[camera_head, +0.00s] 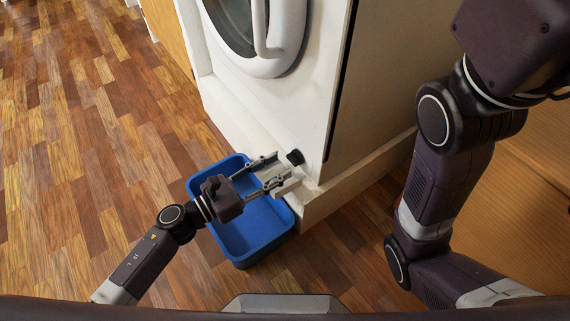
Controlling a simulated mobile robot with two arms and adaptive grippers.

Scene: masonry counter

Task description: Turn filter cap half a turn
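The black round filter cap (296,157) sticks out low on the front of a white washing machine (285,110), near its right corner. My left gripper (275,169) reaches toward the machine from the left, just left of and below the cap. Its two fingers are spread with a gap between them, and nothing shows held. The fingertips are close to the cap but do not appear closed around it; whether one touches it I cannot tell. My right arm is folded at the right, and its gripper is out of the picture.
A blue tub (247,262) stands on the wooden floor (90,150) below my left gripper, against the machine's base. The machine's round door (268,66) is above. A wooden panel (520,210) is at the right. The floor at left is clear.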

